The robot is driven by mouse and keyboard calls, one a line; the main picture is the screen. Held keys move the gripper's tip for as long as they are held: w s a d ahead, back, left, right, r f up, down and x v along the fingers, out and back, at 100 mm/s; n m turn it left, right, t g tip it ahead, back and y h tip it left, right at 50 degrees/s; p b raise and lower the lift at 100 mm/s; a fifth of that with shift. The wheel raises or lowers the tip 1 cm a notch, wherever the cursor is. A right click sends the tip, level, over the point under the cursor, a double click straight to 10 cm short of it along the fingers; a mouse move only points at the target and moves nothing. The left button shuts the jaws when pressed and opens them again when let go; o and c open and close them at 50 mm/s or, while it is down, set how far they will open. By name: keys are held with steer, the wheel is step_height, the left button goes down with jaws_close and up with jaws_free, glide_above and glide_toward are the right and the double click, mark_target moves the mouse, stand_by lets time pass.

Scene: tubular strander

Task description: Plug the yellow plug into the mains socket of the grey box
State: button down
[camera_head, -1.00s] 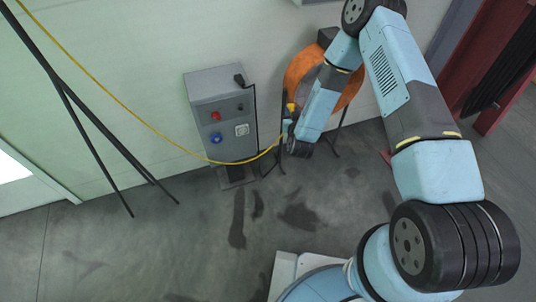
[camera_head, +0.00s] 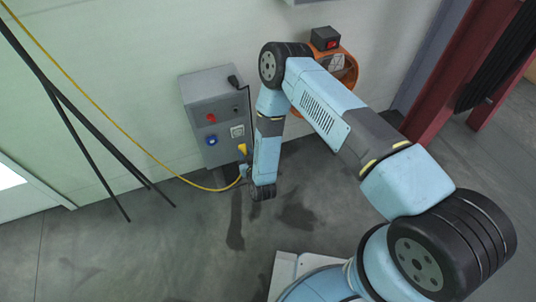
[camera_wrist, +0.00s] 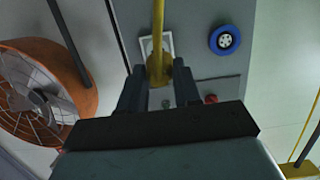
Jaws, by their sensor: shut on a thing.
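The grey box (camera_head: 207,84) stands against the wall, its front carrying a white mains socket (camera_head: 237,131), a blue round socket (camera_head: 211,140) and a red knob (camera_head: 211,118). My gripper (camera_head: 243,167) is low in front of the box's right side, shut on the yellow plug (camera_head: 242,149). In the wrist view the yellow plug (camera_wrist: 157,70) is between the fingers, its yellow cable rising from it. It covers part of the white socket (camera_wrist: 149,45) behind. The blue socket (camera_wrist: 225,40) is to the right. I cannot tell the gap between plug and socket.
An orange drum fan (camera_head: 349,72) stands right of the box, partly behind my arm. A yellow cable (camera_head: 120,145) runs from the upper left to the gripper. Dark poles (camera_head: 85,120) stand at left. A red post (camera_head: 470,75) is at right. Floor before the box is open.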

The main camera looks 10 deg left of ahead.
steer(key=shift+w+d, duration=0.25)
steer(key=shift+w+a, duration=0.1)
steer(key=shift+w, duration=0.3)
steer(key=shift+r+x, duration=0.15)
steer(key=shift+x, duration=0.7)
steer(key=shift+r+x, duration=0.15)
steer(key=shift+x, duration=0.65)
steer(key=shift+r+x, duration=0.2)
steer(key=shift+x, duration=0.65)
steer(key=shift+r+x, duration=0.2)
steer(key=shift+x, duration=0.85)
steer(key=c, duration=0.7)
jaws_free()
steer(key=shift+a, duration=0.1)
steer(key=v, duration=1.3)
steer(key=shift+s+d, duration=0.3)
steer(key=shift+d, duration=0.05)
